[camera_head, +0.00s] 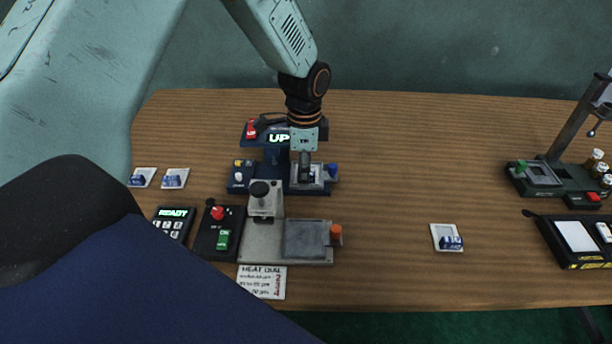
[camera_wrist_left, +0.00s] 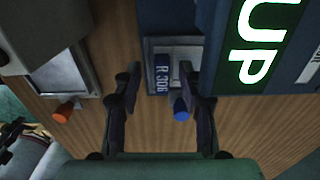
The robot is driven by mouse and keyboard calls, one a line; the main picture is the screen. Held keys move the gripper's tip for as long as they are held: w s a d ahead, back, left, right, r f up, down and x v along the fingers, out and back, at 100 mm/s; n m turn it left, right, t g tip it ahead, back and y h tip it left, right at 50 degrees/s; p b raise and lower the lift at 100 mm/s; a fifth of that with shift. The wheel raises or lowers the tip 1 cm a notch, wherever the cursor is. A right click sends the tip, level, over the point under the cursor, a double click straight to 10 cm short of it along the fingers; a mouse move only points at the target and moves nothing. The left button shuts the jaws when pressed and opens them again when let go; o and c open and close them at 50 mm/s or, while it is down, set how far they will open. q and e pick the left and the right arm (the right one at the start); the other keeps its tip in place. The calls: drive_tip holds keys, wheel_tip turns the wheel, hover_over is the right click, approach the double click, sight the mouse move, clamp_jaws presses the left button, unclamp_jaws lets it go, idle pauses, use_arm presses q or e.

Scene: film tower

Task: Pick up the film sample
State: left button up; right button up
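A film sample with a blue label reading "R 306" (camera_wrist_left: 163,76) lies on a pale metal plate of the dark blue device (camera_head: 268,178) with the lit "UP" display. My left gripper (camera_head: 305,180) points down over this plate. In the left wrist view my left gripper (camera_wrist_left: 160,70) has its two fingers apart, one on each side of the label, with no visible contact. In the head view the gripper largely hides the sample. My right gripper is not in view.
A grey press (camera_head: 262,200) with an orange knob (camera_head: 336,232) stands in front. White squares with blue pieces lie at left (camera_head: 174,178) and right (camera_head: 446,237). A keypad (camera_head: 173,222) reads "READY". A stand (camera_head: 555,175) is far right. The table's middle right is mostly clear.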

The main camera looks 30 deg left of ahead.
use_arm(q)
drive_tip(key=shift+w+f, duration=0.15)
drive_tip(key=c, duration=0.3)
clamp_jaws()
